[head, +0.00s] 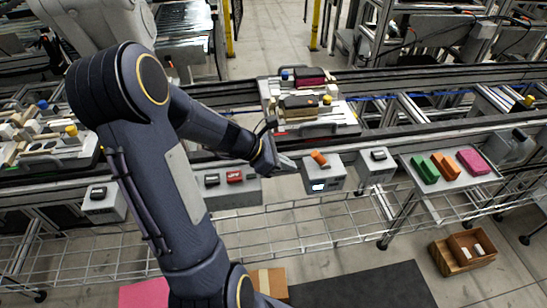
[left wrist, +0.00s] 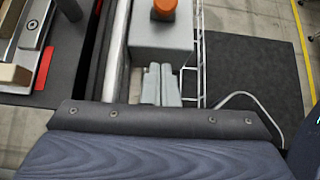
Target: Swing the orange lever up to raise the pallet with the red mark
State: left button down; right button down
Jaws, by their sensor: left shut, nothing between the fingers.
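The orange lever (head: 319,158) is on a grey box (head: 324,180) at the front edge of the conveyor. In the left wrist view the lever (left wrist: 164,8) shows at the top edge, above the pale face of the box (left wrist: 160,40). My left gripper (head: 286,166) is shut and empty, just left of the box in the head view. Its fingers (left wrist: 160,84) point towards the box; I cannot tell if they touch it. A pallet (head: 345,124) carrying blocks is on the conveyor behind the lever. A red mark (left wrist: 44,68) shows on a pallet edge in the left wrist view. My right gripper is out of view.
Other grey control boxes stand along the conveyor front, one with a red switch (head: 234,176). A tray (head: 430,187) with green, orange and pink blocks is to the right. Another loaded pallet is at the left, partly behind my arm. A wire shelf (head: 300,233) runs below.

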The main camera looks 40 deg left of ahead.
aim_at(318, 158)
pick_arm(q)
jog(key=shift+w+d+r+p, duration=0.45)
jog(key=shift+w+d, duration=0.2)
jog(key=shift+w, duration=0.15)
jog(key=shift+w+d+r+p, duration=0.3)
jog(key=shift+w+d+r, duration=0.1)
jog(key=shift+w+d, duration=0.3)
